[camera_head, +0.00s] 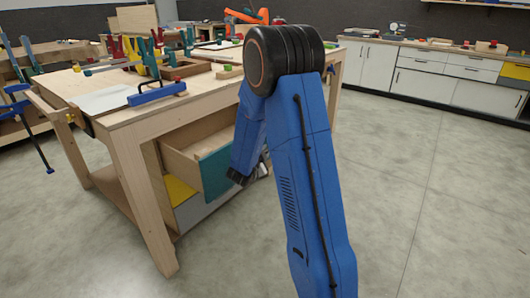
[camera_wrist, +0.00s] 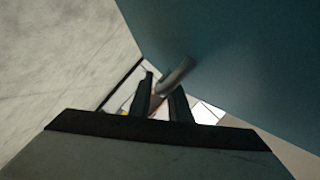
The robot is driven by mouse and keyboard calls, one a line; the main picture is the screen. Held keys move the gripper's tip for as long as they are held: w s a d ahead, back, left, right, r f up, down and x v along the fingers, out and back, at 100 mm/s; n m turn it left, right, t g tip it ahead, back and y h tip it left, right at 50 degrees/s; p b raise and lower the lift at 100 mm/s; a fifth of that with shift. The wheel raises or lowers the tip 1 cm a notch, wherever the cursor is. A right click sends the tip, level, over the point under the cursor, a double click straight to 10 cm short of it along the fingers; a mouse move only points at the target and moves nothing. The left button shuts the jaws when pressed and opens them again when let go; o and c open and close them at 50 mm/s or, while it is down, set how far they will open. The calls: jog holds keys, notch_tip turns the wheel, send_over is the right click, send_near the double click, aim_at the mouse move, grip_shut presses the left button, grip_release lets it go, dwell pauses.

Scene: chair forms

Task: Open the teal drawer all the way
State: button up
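The teal drawer (camera_head: 215,172) stands partly pulled out of the wooden workbench, with its pale wooden side and inside showing. Its flat teal front (camera_wrist: 235,60) fills the upper right of the wrist view. A grey bar handle (camera_wrist: 179,72) sticks out from that front. My gripper (camera_wrist: 162,88) has its two dark fingers on either side of the handle, closed around it. In the head view my arm hides part of the drawer front, the handle and most of the gripper.
The workbench (camera_head: 128,135) carries clamps and tools on top. A yellow drawer (camera_head: 178,190) and a grey drawer (camera_head: 192,212) sit shut below the teal one. Open concrete floor (camera_head: 420,200) lies to the right. White cabinets (camera_head: 420,85) line the back wall.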

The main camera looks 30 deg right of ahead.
jog(key=v, duration=1.7)
jog(key=shift+s+d+f, duration=0.1)
jog(key=shift+f, duration=0.05)
